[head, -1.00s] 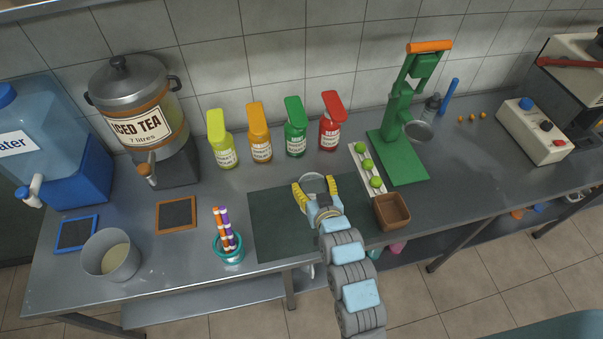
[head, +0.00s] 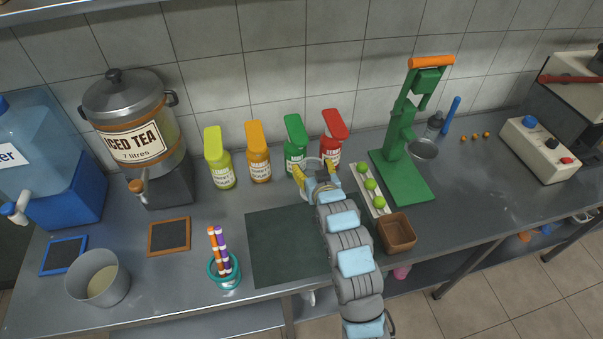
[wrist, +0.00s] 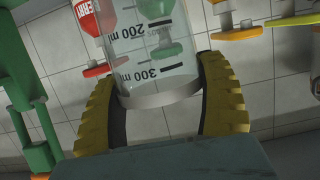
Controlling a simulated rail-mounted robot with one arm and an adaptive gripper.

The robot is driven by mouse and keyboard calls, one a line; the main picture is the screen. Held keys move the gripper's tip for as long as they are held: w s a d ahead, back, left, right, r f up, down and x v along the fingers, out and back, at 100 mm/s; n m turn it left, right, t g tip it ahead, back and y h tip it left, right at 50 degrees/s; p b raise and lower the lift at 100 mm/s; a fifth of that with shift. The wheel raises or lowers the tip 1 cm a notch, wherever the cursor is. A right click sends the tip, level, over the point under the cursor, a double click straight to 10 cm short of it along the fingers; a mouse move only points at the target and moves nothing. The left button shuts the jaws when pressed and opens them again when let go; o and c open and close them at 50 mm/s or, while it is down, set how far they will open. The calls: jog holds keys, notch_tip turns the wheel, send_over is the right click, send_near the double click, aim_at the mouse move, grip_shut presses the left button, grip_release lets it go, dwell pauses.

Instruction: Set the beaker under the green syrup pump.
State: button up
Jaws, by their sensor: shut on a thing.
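The clear glass beaker with volume marks (wrist: 155,62) is between the yellow fingers of my gripper (wrist: 160,100) in the wrist view. My gripper is shut on it. In the head view my gripper (head: 315,178) holds the beaker (head: 318,164) in front of the green syrup pump (head: 295,143) and the red one. The green pump's head also shows through the glass in the wrist view (wrist: 157,8). Its lower body is partly hidden by my gripper. I cannot tell whether the beaker touches the counter.
A red pump (head: 332,140) stands right of the green one, an orange pump (head: 258,152) and a yellow-green pump (head: 218,158) left. A white tray with limes (head: 362,172) and a green press (head: 402,160) are close on the right. The dark mat (head: 275,250) is mostly clear.

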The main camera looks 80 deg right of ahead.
aim_at(308, 164)
jog(key=x, duration=0.6)
jog(key=shift+w+d+f, duration=0.1)
jog(key=shift+w+f, duration=0.15)
jog(key=shift+f, duration=0.15)
jog(key=shift+w+d+f+b, duration=0.3)
jog(key=shift+d+f, duration=0.4)
jog(key=shift+f, duration=0.8)
jog(key=shift+w+d+f+b, duration=0.15)
jog(key=shift+w+d+f, duration=0.4)
jog(key=shift+f, duration=0.95)
jog(key=shift+w+d+f+b, duration=0.2)
jog(key=shift+d+f, duration=0.7)
jog(key=shift+f, duration=0.6)
jog(key=shift+f, duration=0.15)
jog(key=o, duration=1.2)
jog(key=p+v, duration=0.1)
jog(key=v, duration=0.9)
jog(key=shift+s+a, duration=0.15)
jog(key=shift+a, duration=0.1)
jog(key=shift+s+a+r, duration=0.25)
jog(key=shift+a+r, duration=0.25)
jog(key=shift+a, duration=0.15)
